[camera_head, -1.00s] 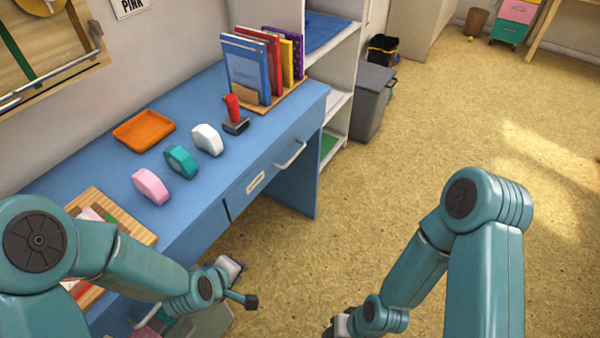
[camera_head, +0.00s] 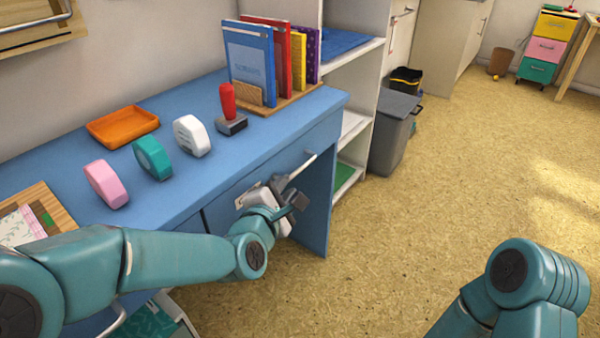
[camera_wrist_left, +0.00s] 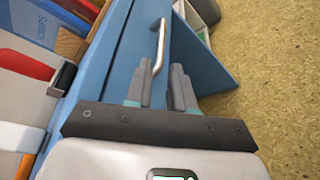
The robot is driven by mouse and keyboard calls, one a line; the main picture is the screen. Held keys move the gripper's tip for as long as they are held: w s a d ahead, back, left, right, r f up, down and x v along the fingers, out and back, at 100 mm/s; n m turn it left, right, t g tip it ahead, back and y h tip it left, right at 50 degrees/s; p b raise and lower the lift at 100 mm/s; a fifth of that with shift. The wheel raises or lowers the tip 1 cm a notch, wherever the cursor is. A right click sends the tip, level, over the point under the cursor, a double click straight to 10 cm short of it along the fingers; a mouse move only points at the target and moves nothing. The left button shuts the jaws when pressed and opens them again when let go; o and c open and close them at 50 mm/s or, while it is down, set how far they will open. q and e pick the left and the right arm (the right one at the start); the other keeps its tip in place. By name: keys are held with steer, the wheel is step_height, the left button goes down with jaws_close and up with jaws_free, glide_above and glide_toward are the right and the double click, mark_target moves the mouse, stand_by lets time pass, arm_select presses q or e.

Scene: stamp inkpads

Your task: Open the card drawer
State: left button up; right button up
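The blue desk (camera_head: 215,90) has a drawer front with a pale metal handle (camera_head: 308,160) on its right-hand side; this front looks flush with the desk. My left gripper (camera_head: 287,191) is at this front, beside the lower end of the handle. In the left wrist view, my left gripper's two fingers (camera_wrist_left: 162,70) are apart and empty, pointing at the handle (camera_wrist_left: 159,45). The handle's near end is close to the left finger; whether they touch I cannot tell. My left wrist hides part of the drawer front. My right gripper is out of the frame; only its arm shows.
A red-handled stamp (camera_head: 228,108), white, teal (camera_head: 152,158) and pink (camera_head: 106,184) inkpads, an orange tray (camera_head: 122,127) and upright books (camera_head: 250,65) stand on the desk. A grey bin (camera_head: 394,135) is right of the shelf. The floor (camera_head: 400,240) right of the desk is clear.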

mark_target(296, 174)
arm_select(q)
steer(key=x, duration=0.9)
steer(key=shift+w+d+f+b, duration=0.1)
steer(key=shift+w+b, duration=0.1)
steer(key=shift+b, duration=0.15)
jaws_close()
